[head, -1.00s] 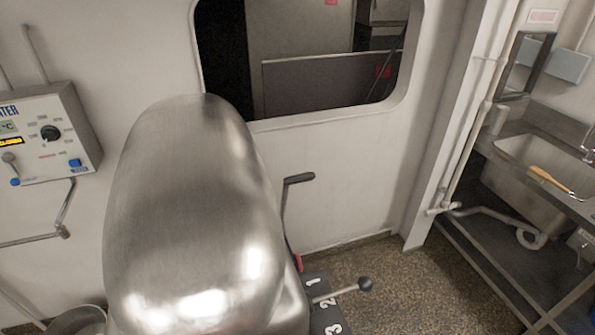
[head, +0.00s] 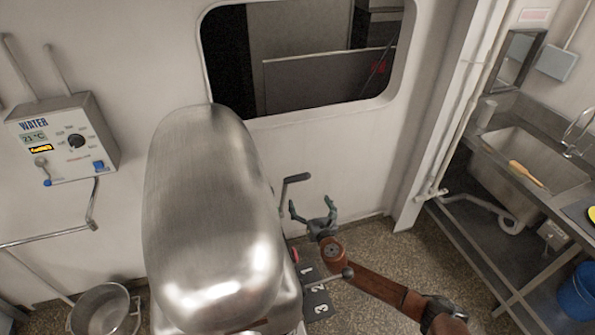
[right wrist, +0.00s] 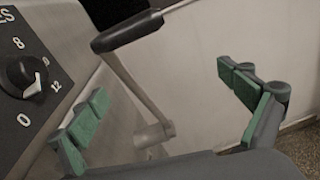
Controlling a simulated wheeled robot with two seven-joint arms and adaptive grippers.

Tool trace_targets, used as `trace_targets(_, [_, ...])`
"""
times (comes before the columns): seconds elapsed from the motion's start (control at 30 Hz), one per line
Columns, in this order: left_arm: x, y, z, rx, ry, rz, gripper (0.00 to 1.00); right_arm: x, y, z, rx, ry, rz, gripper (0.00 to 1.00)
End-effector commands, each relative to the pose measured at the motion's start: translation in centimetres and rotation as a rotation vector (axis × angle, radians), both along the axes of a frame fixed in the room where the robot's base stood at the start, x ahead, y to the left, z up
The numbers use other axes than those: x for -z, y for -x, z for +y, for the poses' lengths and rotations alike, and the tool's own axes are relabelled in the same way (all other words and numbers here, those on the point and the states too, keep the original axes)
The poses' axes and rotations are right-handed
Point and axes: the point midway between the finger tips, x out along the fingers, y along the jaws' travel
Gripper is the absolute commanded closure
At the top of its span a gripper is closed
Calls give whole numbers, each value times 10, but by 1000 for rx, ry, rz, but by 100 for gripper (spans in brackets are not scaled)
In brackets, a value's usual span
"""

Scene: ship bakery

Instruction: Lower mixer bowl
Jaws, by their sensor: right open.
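The mixer (head: 205,210) is a large rounded steel head in the middle of the head view; it hides whatever is beneath it, and no bowl shows under it. A crank-like lever with a black grip (head: 296,178) stands at the mixer's right side. In the right wrist view the black grip (right wrist: 128,31) slopes across the top, with its metal arm running down between the fingers. My right gripper (head: 311,206) is open and empty, just below and right of the grip, not touching it. Its green-padded fingers show in the right wrist view (right wrist: 163,88). My left gripper is not in view.
A ball-knob lever (head: 347,272) sits by a plate marked with numbers, near my right arm. A dial (right wrist: 22,78) is on the mixer's side panel. A steel pot (head: 100,312) stands lower left under a water unit (head: 65,140). A sink (head: 530,170) is at right.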

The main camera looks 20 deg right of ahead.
Motion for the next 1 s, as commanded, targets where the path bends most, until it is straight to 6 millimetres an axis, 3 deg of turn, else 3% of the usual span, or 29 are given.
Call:
trace_targets(0.03, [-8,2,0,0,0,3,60,-26,-1,8,-20,50,-34,4])
trace_targets(0.1, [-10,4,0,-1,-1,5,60,-44,0,16,-39,101,-67,4])
trace_targets(0.2, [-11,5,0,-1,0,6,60,-55,-3,21,-48,135,-88,4])
trace_targets(0.7, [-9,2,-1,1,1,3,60,-55,-70,24,-48,136,-89,4])
trace_targets(1.0, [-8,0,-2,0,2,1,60,-55,-78,24,-49,134,-89,4])
